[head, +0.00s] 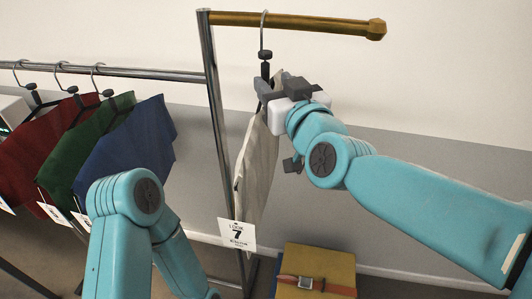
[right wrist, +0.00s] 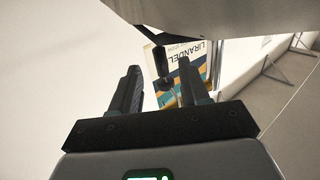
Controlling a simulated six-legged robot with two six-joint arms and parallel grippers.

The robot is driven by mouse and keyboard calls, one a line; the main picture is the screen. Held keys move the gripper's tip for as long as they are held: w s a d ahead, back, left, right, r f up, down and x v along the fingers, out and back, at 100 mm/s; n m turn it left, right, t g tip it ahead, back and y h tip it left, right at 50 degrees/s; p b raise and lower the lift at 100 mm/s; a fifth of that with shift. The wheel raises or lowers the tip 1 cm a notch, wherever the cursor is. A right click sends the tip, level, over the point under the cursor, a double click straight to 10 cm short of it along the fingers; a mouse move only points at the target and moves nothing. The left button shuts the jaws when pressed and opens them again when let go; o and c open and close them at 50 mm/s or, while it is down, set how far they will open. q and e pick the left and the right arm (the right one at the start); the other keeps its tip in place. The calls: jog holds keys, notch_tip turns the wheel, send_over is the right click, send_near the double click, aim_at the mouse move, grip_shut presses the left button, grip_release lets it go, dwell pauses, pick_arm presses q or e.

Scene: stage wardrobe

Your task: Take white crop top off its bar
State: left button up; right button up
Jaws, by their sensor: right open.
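The white crop top (head: 258,165) hangs on a hanger (head: 265,55) whose metal hook is over the brass-coloured bar (head: 310,22). A paper tag (head: 237,234) with a 7 hangs at its lower end. My right gripper (head: 272,88) is at the top of the garment, just below the bar. In the right wrist view its fingers (right wrist: 158,78) are apart, with the dark hanger stem (right wrist: 161,62) showing between their tips. The white cloth (right wrist: 215,14) crosses the top of that view. My left arm shows at lower left in the head view; its gripper is out of view.
Red (head: 38,145), green (head: 85,150) and blue (head: 128,140) garments hang from a steel rail (head: 120,72) at left. A yellow folded item (head: 322,262) with a brown belt lies below. A printed poster (right wrist: 185,68) shows behind the fingers in the wrist view.

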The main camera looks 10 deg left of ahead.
aim_at(267, 77)
jog(key=p+x, duration=0.2)
jog(key=x, duration=0.3)
jog(key=shift+a, duration=0.1)
jog(key=shift+w+f, duration=0.1)
grip_shut()
